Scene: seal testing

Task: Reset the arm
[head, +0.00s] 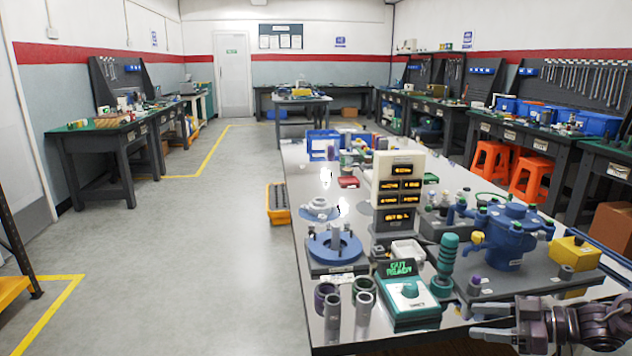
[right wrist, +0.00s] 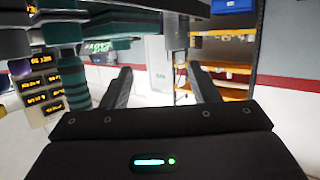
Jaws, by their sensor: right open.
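My right gripper (head: 492,322) is low at the right of the head view, over the table's near right corner, with its arm coming in from the right edge. In the right wrist view its two fingers (right wrist: 162,82) stand wide apart with nothing between them. Near it in the head view is a blue valve-like body (head: 506,240) on a grey base plate. A green ribbed handle (head: 444,265) stands left of that body. My left gripper and arm are not in the head view.
The long table (head: 300,190) also holds a display tower (head: 397,190), a blue round fixture (head: 335,249), a green control box (head: 408,300) and several grey cylinders. Open floor (head: 210,250) lies to the left. Orange stools (head: 530,178) stand at the right.

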